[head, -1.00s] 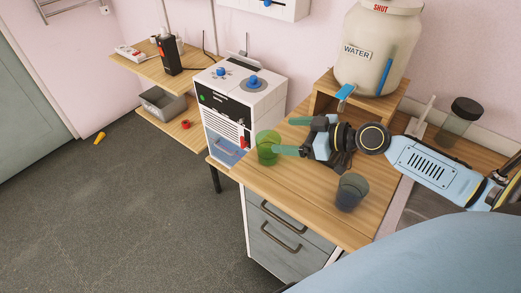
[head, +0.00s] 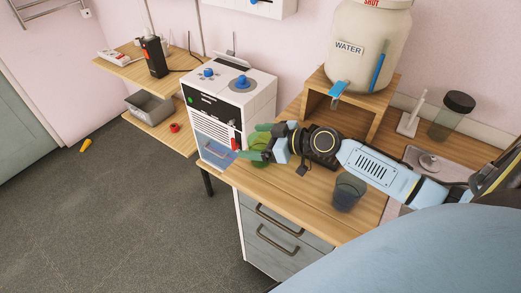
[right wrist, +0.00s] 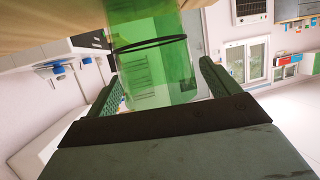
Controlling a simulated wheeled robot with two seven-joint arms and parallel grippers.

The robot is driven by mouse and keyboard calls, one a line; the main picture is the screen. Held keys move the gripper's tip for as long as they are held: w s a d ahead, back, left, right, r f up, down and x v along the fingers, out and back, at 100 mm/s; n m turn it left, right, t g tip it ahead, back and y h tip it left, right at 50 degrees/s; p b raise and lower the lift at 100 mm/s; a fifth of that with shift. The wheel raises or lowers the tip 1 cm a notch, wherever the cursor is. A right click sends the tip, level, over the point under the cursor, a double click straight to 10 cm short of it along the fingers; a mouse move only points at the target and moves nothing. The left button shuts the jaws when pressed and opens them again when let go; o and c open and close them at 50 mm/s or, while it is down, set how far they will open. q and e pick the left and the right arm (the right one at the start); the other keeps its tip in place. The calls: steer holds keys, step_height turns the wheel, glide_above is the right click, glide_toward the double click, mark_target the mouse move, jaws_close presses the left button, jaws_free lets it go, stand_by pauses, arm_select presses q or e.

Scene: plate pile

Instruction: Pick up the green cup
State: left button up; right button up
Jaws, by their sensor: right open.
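The green cup (head: 261,150) is see-through and stands on the wooden counter (head: 300,209) near its left end, beside the white machine. My right gripper (head: 257,142) is at the cup, with its fingers apart on either side of it, and hides part of it. In the right wrist view the cup (right wrist: 155,62) lies between the two open green fingers (right wrist: 160,85), with visible gaps. I cannot tell whether either finger touches it. My left gripper is not in view.
A dark see-through cup (head: 348,191) stands on the counter below my right arm. The white machine (head: 228,105) is close to the gripper on the left. A water container (head: 366,45) sits on a wooden stand (head: 379,101) behind. A sink (head: 432,161) is at the right.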

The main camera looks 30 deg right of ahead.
steer(key=shift+w+a+f, duration=0.1)
steer(key=shift+w+a, duration=0.1)
steer(key=shift+w, duration=0.05)
steer(key=shift+c, duration=0.3)
steer(key=c, duration=1)
